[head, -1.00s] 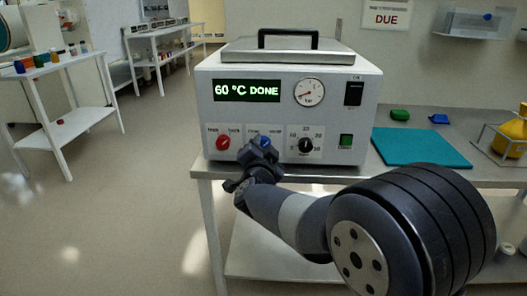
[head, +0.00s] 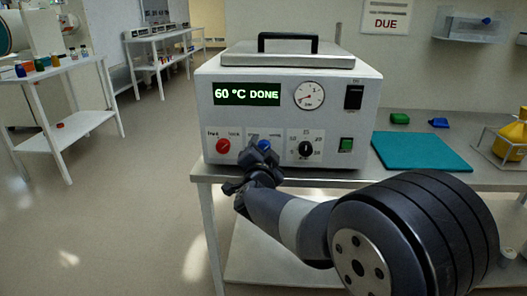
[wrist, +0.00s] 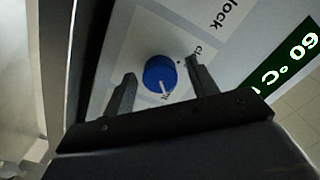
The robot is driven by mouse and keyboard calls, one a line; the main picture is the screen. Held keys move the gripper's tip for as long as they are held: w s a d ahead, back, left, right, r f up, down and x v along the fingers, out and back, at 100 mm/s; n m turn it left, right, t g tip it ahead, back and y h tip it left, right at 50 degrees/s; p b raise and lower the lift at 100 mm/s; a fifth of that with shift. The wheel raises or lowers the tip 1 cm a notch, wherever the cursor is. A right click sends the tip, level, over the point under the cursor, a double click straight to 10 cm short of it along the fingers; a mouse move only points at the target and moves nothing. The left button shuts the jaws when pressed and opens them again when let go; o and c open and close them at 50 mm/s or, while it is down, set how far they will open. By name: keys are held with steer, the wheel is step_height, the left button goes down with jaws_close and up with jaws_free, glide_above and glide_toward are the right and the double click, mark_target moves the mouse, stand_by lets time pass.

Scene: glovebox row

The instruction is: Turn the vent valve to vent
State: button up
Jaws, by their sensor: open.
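The vent valve looks to be the blue knob (head: 264,144) on the front of the white oven, between a red knob and a black dial. In the wrist view the blue knob (wrist: 158,74) sits between the two fingers, with a gap visible on each side. Its white pointer line points down and slightly right in that view. Small print beside it is partly hidden and hard to read. My gripper (wrist: 160,72) is open around the knob. In the head view my gripper (head: 256,152) covers part of the knob and its label.
The red knob (head: 223,146) is close on the left and the black dial (head: 306,148) on the right. The oven display (head: 247,93) reads 60 °C DONE. A gauge (head: 309,95) is above. A teal mat (head: 420,151) lies on the bench at right.

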steer(key=shift+s, duration=0.1)
steer(key=s+p, duration=0.2)
steer(key=s, duration=0.8)
steer(key=shift+s+a, duration=0.2)
steer(key=shift+s, duration=0.1)
steer(key=w+b, duration=0.1)
steer(key=w, duration=1)
steer(key=shift+d+b, duration=0.2)
steer(key=shift+b, duration=0.2)
steer(key=shift+s, duration=0.1)
steer(key=shift+s, duration=0.1)
